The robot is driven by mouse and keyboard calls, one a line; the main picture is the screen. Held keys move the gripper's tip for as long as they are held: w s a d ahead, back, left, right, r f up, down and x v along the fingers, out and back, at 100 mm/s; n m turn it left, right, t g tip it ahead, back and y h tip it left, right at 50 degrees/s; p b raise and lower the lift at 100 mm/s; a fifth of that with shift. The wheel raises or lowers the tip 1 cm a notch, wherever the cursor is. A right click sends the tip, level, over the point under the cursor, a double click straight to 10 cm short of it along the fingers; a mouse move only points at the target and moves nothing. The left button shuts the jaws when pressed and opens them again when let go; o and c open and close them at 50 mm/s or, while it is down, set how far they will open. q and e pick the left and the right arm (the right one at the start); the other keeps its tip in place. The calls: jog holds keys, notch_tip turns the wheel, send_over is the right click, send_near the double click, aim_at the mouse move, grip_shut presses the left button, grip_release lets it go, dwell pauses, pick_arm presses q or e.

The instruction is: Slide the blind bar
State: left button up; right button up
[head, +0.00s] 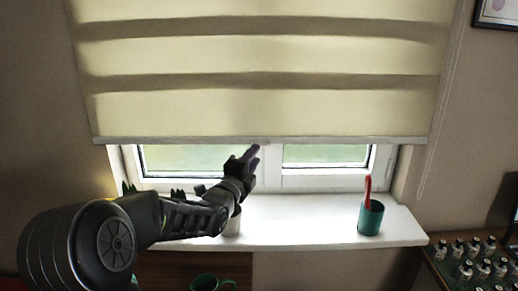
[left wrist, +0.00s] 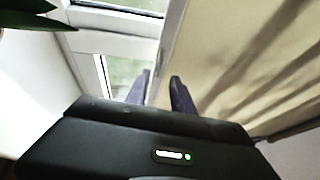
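A cream roller blind (head: 265,60) hangs over the window, and its pale blind bar (head: 200,140) runs level along the lower edge. My left gripper (head: 253,152) is just below the middle of the bar, fingers pointing up. In the left wrist view, its two dark fingers (left wrist: 160,75) stand apart, with the bar's edge (left wrist: 172,45) passing in line with the gap between them. I cannot tell whether they touch the bar. The blind cloth (left wrist: 250,60) fills the right of that view. My right gripper is not in view.
A white window sill (head: 300,220) lies below, with a green cup (head: 370,217) holding a red item. A white pot (head: 233,222) is partly behind my arm. A cord (head: 437,110) hangs at right. Several small bottles (head: 475,260) stand at lower right.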

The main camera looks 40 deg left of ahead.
pick_arm(q)
jog(key=x, duration=0.4)
jog(key=shift+w+p, duration=0.15)
jog(key=shift+p, duration=0.25)
jog(key=shift+c, duration=0.6)
grip_shut()
dwell(0.5)
